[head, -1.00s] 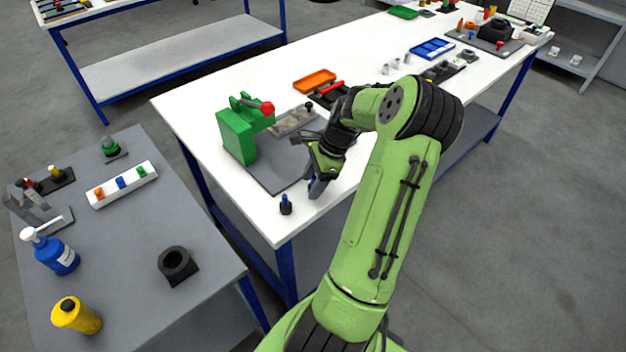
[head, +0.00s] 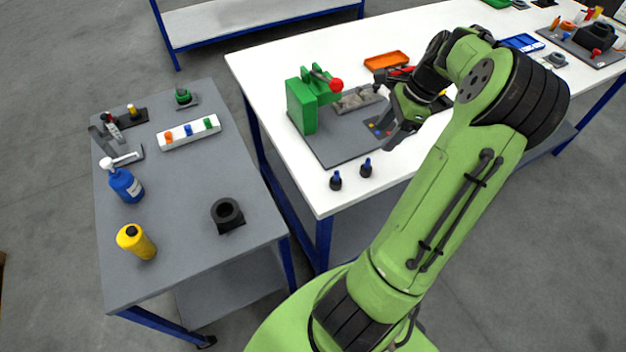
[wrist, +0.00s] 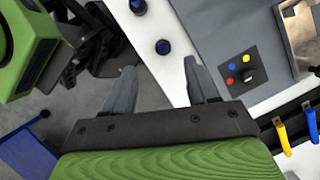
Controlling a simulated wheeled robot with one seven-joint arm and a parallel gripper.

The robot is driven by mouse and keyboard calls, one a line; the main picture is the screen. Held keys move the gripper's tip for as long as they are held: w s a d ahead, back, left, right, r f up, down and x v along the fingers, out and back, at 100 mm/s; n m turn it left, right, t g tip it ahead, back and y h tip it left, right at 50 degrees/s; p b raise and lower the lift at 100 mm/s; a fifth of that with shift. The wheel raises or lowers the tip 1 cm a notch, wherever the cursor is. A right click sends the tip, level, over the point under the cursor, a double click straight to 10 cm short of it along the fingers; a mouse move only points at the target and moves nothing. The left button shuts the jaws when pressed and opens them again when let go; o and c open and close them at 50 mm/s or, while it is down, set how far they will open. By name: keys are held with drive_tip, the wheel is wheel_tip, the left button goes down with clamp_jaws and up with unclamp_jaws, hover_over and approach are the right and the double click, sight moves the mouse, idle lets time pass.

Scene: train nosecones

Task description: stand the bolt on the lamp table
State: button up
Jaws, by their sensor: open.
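Two small upright pieces with blue tops and black bases, bolt-like, stand side by side near the front corner of the white table (head: 300,190). One is the left piece (head: 336,181), the other the right piece (head: 366,168). From above, in the wrist view, they show as dark rounds with blue centres, one nearer (wrist: 163,46) and one farther (wrist: 138,5). I cannot tell which is the task's bolt. My gripper (head: 396,140) is open and empty, right of both and apart from them. No table is clearly marked as the lamp table.
A green press (head: 302,105) with a red knob stands on a grey mat. A panel with red, yellow and blue dots (wrist: 240,70) lies beside my gripper. An orange tray (head: 386,60) is behind. The grey side table (head: 185,260) at left carries bottles and a black ring block (head: 227,213).

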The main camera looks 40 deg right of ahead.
drive_tip(key=w+a+r+n+h, duration=0.1)
drive_tip(key=a+r+n, duration=0.25)
drive_tip(key=a, duration=0.35)
drive_tip(key=w+a+r+n+g+h, duration=0.1)
drive_tip(key=w+a+r+n+h, duration=0.1)
drive_tip(key=a+n, duration=0.35)
drive_tip(key=w+a+r+n+h, duration=0.1)
drive_tip(key=a+r+n, duration=0.2)
drive_tip(key=a, duration=0.4)
drive_tip(key=s+a+r+n+t, duration=0.1)
drive_tip(key=s+a+n+t, duration=0.3)
drive_tip(key=s+a+n, duration=0.6)
drive_tip(key=a+n, duration=0.3)
drive_tip(key=shift+s+a+r+y, duration=0.2)
drive_tip(key=shift+s+a+y, duration=0.1)
